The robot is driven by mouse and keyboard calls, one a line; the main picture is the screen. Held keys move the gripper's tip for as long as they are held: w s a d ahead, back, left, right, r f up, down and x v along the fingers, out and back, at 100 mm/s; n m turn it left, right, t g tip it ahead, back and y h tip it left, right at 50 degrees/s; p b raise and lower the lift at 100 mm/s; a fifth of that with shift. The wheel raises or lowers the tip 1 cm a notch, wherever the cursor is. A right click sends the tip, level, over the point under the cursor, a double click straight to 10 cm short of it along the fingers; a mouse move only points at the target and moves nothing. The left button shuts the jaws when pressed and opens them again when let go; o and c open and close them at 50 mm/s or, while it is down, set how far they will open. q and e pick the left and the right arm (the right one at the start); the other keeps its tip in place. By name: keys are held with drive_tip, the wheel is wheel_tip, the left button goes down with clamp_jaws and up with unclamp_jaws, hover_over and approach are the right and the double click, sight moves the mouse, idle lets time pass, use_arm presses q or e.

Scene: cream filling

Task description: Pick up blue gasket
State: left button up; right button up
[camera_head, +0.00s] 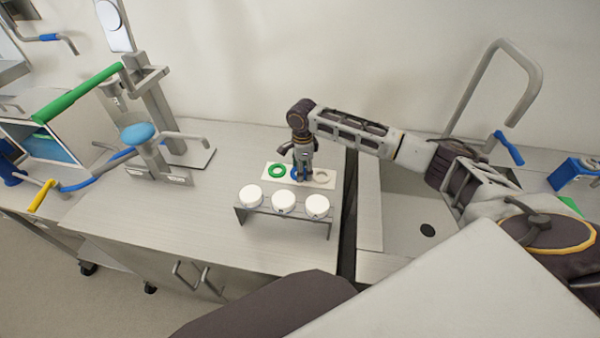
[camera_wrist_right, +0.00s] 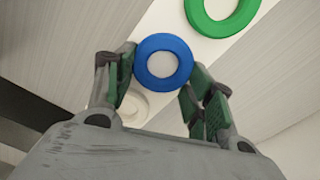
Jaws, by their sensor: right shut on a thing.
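The blue gasket (camera_wrist_right: 163,83) is a ring between the fingertips of my right gripper (camera_wrist_right: 158,78) in the right wrist view. The fingers touch its two sides. In the head view the right gripper (camera_head: 302,172) points down over the white plate (camera_head: 325,184), and only a bit of the blue gasket (camera_head: 294,173) shows beside the fingers. I cannot tell whether the gasket is lifted off the plate. My left gripper is not in view.
A green gasket (camera_head: 277,170) lies left on the plate and a pale one (camera_head: 321,176) right. A metal rack (camera_head: 283,215) with three white round-topped items stands in front. A sink (camera_head: 405,215) is at the right, and a stand with a blue knob (camera_head: 138,133) at the left.

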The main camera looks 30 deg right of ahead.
drive_tip(key=shift+r, duration=0.7)
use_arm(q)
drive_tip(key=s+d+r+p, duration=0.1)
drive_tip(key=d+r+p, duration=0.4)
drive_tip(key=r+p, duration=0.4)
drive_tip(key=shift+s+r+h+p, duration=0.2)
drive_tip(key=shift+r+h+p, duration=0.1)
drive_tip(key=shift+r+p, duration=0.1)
use_arm(e)
wheel_tip(320, 180, up, 18)
idle(0.5)
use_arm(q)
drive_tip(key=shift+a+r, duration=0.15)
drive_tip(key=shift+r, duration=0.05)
use_arm(e)
drive_tip(key=shift+r, duration=0.25)
